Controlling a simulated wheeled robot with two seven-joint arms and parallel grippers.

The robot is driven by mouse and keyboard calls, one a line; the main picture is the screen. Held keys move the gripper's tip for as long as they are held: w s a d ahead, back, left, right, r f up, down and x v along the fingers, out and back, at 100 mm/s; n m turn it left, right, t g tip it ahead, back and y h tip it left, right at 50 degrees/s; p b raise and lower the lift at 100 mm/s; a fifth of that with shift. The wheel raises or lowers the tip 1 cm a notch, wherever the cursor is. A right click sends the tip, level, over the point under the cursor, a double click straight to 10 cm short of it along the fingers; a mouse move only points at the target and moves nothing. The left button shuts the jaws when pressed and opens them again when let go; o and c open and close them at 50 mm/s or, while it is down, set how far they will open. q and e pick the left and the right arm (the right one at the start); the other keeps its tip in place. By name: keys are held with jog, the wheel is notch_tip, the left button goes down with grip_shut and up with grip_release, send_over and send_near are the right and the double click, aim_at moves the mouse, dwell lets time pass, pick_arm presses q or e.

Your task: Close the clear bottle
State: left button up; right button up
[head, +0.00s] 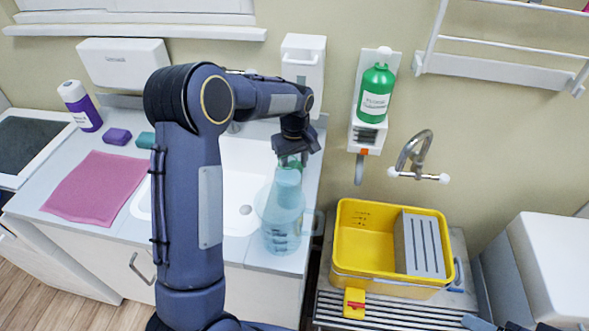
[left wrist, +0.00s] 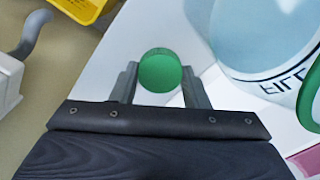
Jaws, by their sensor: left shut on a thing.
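My left gripper (head: 292,158) is over the bottle's top in the head view, pointing down. It is shut on a round green cap (left wrist: 159,71), held between the two grey fingers. In the wrist view the cap is beside the bottle's body, apart from it. The bottle's mouth is not clearly seen.
A yellow tub (head: 360,274) with a grey slotted insert stands right of the counter. A green dispenser bottle (head: 376,92) hangs on the wall beside a tap (head: 412,155). A pink cloth (head: 97,188) and purple-white bottle (head: 80,106) are on the left. A green curved edge (left wrist: 308,95) shows in the wrist view.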

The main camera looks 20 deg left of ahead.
pick_arm(q)
notch_tip(320, 180, up, 8)
jog(key=shift+f+b, duration=0.15)
jog(key=shift+b, duration=0.15)
